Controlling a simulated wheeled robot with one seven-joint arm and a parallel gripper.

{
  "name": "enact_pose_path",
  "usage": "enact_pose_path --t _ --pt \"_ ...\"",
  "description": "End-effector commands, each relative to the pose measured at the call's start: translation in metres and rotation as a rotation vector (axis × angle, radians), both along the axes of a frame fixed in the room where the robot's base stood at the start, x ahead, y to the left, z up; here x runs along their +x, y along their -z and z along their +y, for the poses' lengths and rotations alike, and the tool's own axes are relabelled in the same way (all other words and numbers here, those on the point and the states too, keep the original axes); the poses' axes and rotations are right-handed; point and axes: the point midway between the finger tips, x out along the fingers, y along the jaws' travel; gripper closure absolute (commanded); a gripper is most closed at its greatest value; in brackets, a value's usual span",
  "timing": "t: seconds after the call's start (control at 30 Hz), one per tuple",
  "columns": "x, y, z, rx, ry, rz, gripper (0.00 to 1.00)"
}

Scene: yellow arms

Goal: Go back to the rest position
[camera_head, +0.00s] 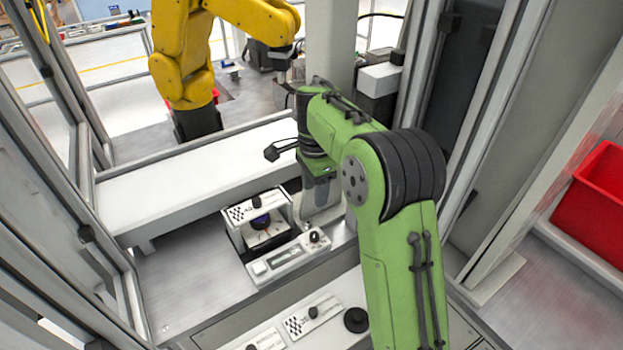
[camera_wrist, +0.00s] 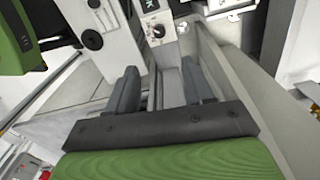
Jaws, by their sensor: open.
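My green arm reaches in from the lower right in the head view, with its wrist bent downward. My gripper (camera_wrist: 160,90) shows in the wrist view with two dark fingers apart and nothing between them. In the head view the arm's end hangs just right of a small box device (camera_head: 262,222) with a dark frame and a checkered label; the fingertips cannot be made out there. A panel with a black knob (camera_head: 314,237) lies just below and left of the wrist. The wrist view shows part of a panel with a knob (camera_wrist: 158,31) beyond the fingers.
A white ledge (camera_head: 200,180) runs behind the device. A yellow robot arm (camera_head: 182,60) stands beyond it. Metal frame posts (camera_head: 75,180) rise on the left, and a grey column (camera_head: 330,45) stands behind my wrist. A red bin (camera_head: 597,200) sits at the right.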

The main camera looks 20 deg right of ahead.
Motion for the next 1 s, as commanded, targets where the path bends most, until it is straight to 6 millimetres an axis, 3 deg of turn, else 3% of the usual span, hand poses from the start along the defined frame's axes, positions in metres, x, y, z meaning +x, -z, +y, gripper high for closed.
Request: enact_pose_path --t 0.17,0.27,0.43,0.6,0.8,0.9,1.0 --pt "-0.001 -0.001 0.0 -0.002 -0.005 -0.002 0.48" --pt "-0.013 -0.018 -0.001 -0.018 -0.077 -0.031 0.48" --pt "-0.079 -0.072 -0.005 -0.095 -0.41 -0.136 0.48" --pt "-0.167 -0.098 -0.009 -0.188 -0.783 -0.245 0.48" --pt "-0.258 -0.083 -0.006 -0.292 -1.172 -0.364 0.48" --pt "-0.28 -0.071 -0.004 -0.323 -1.287 -0.399 0.48" --pt "-0.289 -0.065 -0.002 -0.337 -1.335 -0.413 0.48"
